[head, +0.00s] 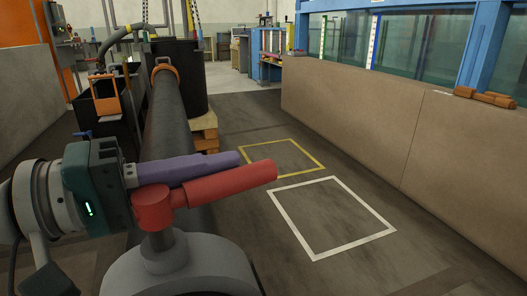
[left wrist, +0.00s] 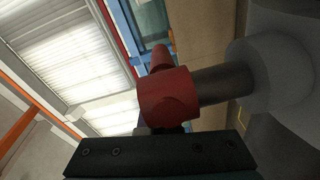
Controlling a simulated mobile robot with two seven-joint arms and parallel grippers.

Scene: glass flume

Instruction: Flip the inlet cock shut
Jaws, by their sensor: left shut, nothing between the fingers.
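The inlet cock has a red lever (head: 230,182) on a red hub (head: 153,208), set on a grey stem above a large grey pipe (head: 180,272). The lever points right and slightly away in the head view. My left gripper (head: 236,158) is shut and empty, its purple fingers lying along the far side of the lever. I cannot tell whether they touch it. In the left wrist view the red hub (left wrist: 168,97) is close, with the lever (left wrist: 160,57) foreshortened behind it and the dark stem (left wrist: 224,84) to the right. My right gripper is not in view.
A long dark pipe (head: 168,125) runs away behind the cock. A brown wall panel (head: 350,110) stands at the right below the glass flume. Floor marked by a white square (head: 333,217) and a yellow square (head: 280,158) is clear.

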